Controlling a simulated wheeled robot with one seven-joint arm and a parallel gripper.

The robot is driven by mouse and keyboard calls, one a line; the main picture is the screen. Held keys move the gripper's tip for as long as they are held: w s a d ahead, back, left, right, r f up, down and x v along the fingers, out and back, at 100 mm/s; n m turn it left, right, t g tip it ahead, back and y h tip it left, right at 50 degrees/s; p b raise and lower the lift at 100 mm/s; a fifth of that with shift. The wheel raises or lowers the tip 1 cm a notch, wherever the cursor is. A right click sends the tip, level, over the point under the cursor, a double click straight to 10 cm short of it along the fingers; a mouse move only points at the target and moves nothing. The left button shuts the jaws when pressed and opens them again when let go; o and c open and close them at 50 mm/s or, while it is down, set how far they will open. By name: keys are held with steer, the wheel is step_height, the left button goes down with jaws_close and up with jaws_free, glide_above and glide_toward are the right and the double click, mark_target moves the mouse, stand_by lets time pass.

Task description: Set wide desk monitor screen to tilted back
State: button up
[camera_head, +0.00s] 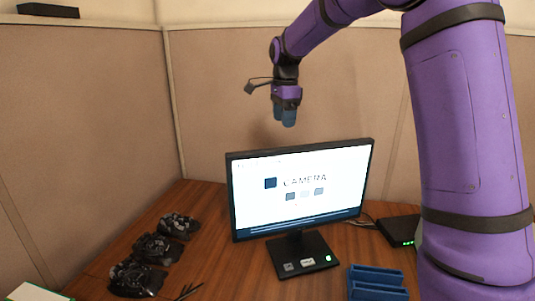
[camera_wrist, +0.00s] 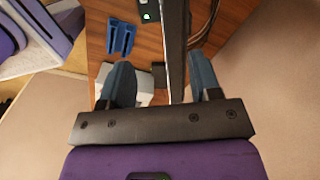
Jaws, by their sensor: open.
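The wide desk monitor (camera_head: 300,185) stands on a wooden desk, its lit white screen facing the head camera. Its black base (camera_head: 302,254) rests on the desk. My gripper (camera_head: 285,120) is above and behind the monitor's top edge in the head view, pointing down. In the wrist view the monitor (camera_wrist: 175,50) shows nearly edge-on as a thin dark strip running between the two blue fingers of my gripper (camera_wrist: 160,85). The fingers are apart, with gaps to the strip on both sides.
Several dark objects (camera_head: 155,248) lie on the desk at left. A blue holder (camera_head: 376,284) is at the front right, also visible in the wrist view (camera_wrist: 121,38). A black box (camera_head: 399,231) with green lights sits right of the monitor. Beige partition walls (camera_head: 90,120) enclose the desk.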

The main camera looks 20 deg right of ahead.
mark_target(278, 148)
steer(key=shift+w+a+f+m, duration=0.2)
steer(key=shift+w+f, duration=0.2)
steer(key=shift+w, duration=0.15)
steer(key=shift+w+a+f+m, duration=0.2)
steer(key=shift+w+f, duration=0.2)
steer(key=shift+w, duration=0.15)
step_height(278, 148, down, 11)
steer(key=shift+r, duration=0.2)
steer(key=shift+c, duration=0.4)
